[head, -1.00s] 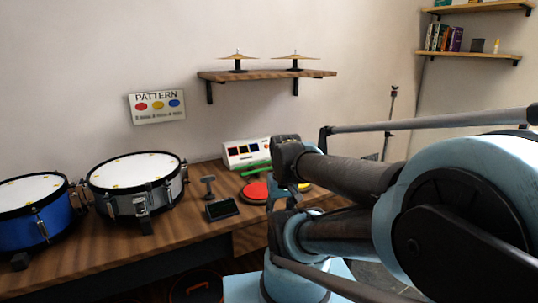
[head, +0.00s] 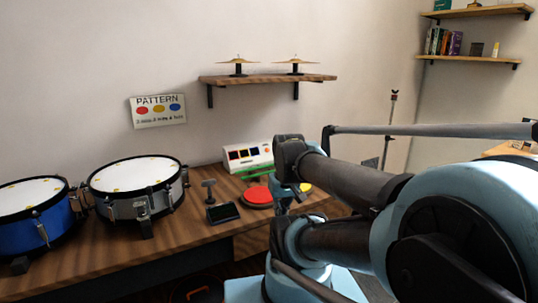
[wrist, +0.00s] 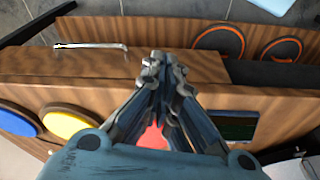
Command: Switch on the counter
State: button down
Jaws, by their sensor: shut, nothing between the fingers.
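A white box with a sloped front and several dark, colour-edged windows (head: 247,156) stands at the back of the wooden table; it looks like the counter. I cannot tell whether it is on, and no switch is clear. A small black device with a dark screen (head: 222,212) lies nearer the front edge and also shows in the wrist view (wrist: 236,128). My gripper (head: 294,198) is right of both in the head view, partly hidden by my arm. In the wrist view my gripper (wrist: 160,62) is shut and empty, above the table and partly covering a red pad (wrist: 153,138).
The wrist view shows yellow (wrist: 66,124) and blue (wrist: 15,123) pads and a thin metal bar (wrist: 90,46) near the edge. A shelf (head: 225,79) hangs above.

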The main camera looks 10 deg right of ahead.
jog(key=w+d+r+n+t+y, duration=0.15)
jog(key=w+r+n, duration=0.35)
jog(key=w, duration=0.6)
jog(key=w+d+r+n+t+y, duration=0.15)
jog(key=w+r+n, duration=0.4)
jog(key=w, duration=0.55)
jog(key=w+d+n+t, duration=0.2)
jog(key=w+d+n, duration=0.3)
jog(key=w, duration=0.6)
jog(key=w+d+n+t, duration=0.1)
jog(key=w+d+n, duration=0.4)
jog(key=w, duration=0.6)
jog(key=shift+d+r+t, duration=0.35)
jog(key=shift+d+t, duration=0.05)
jog(key=shift+d, duration=0.55)
jog(key=x, duration=1.4)
jog(key=shift+s+d+f, duration=0.1)
jog(key=shift+d, duration=0.05)
jog(key=shift+f, duration=0.1)
